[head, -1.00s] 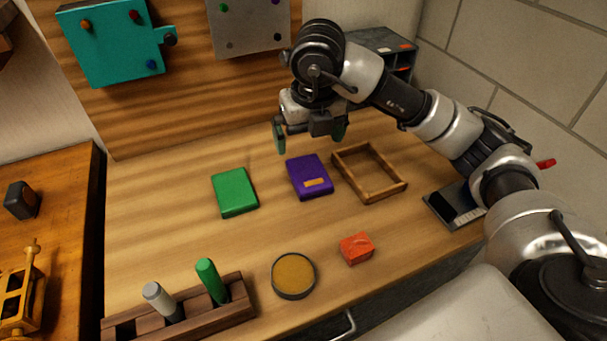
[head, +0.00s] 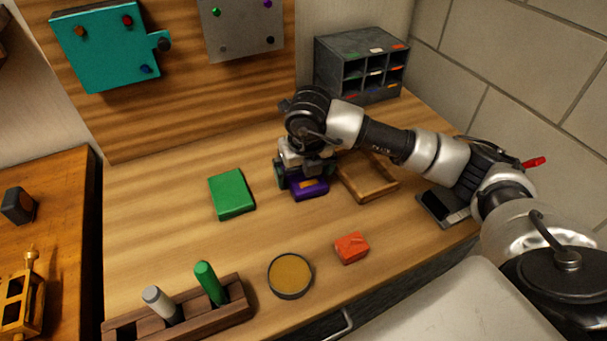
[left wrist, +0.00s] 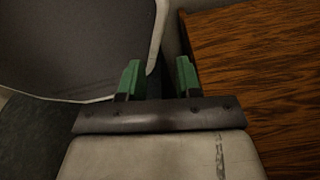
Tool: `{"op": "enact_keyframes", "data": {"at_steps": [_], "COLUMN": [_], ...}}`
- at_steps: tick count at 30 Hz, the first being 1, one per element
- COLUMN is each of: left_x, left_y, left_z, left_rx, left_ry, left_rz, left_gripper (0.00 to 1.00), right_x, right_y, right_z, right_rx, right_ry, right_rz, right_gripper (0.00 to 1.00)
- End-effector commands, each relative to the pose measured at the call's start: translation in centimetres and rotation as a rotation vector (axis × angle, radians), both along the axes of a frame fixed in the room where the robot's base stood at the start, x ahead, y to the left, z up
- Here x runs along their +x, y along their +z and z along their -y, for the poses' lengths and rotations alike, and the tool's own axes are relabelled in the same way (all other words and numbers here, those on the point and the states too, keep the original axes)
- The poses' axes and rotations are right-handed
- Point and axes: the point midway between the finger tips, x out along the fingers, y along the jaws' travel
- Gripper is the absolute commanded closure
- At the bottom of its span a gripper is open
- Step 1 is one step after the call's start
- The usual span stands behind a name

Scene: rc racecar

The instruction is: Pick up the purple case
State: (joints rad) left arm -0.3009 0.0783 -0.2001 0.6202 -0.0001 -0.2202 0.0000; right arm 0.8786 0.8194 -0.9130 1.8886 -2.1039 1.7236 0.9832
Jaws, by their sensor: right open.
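The purple case (head: 311,189) lies flat on the wooden bench, between a green case (head: 231,193) and a wooden frame (head: 374,192). My right gripper (head: 303,180) is open and low over the purple case from above, covering its far part. One finger shows at the case's left side; the other is mostly hidden, and I cannot tell whether either touches. My left gripper (left wrist: 157,78) shows only in the left wrist view. Its green fingers are apart with nothing between them, away from the case.
A red box (head: 351,248) and a round tin (head: 290,276) lie nearer the front. A rack (head: 238,311) with a grey and a green cylinder stands front left. A grey cubby unit (head: 340,84) stands at the back. Bench left of the green case is clear.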

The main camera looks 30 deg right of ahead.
Motion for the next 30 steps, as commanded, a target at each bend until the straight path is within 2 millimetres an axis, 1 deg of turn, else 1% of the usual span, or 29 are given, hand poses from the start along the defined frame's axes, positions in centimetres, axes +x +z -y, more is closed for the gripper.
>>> {"op": "enact_keyframes", "data": {"at_steps": [3, 4, 13, 23, 26, 30], "left_x": [0.0, 0.0, 0.0, 0.0, 0.0, 0.0], "left_y": [0.0, 0.0, 0.0, -0.1, -0.2, -0.6], "left_z": [0.0, 0.0, 0.0, -0.1, -0.1, -0.1], "left_rx": [0.0, 0.0, 0.0, 0.001, 0.001, 0.002], "left_ry": [0.0, 0.0, 0.0, -0.001, -0.001, -0.001], "left_rz": [0.0, 0.0, 0.0, 0.0, 0.0, 0.0], "left_gripper": [0.66, 0.66, 0.66, 0.66, 0.66, 0.66], "right_x": [0.0, 0.0, 0.0, 0.0, 0.0, 0.1], "right_y": [0.0, 0.0, 0.0, 0.4, 1.0, 3.0], "right_z": [0.0, 0.0, 0.0, 0.0, -0.1, -0.1], "right_rx": [0.0, 0.0, 0.0, 0.001, 0.001, 0.002], "right_ry": [0.001, 0.001, 0.001, 0.001, 0.001, 0.002], "right_rz": [0.0, 0.0, -0.001, 0.0, 0.001, 0.005], "right_gripper": [0.0, 0.03, 0.49, 0.49, 0.49, 0.49]}}
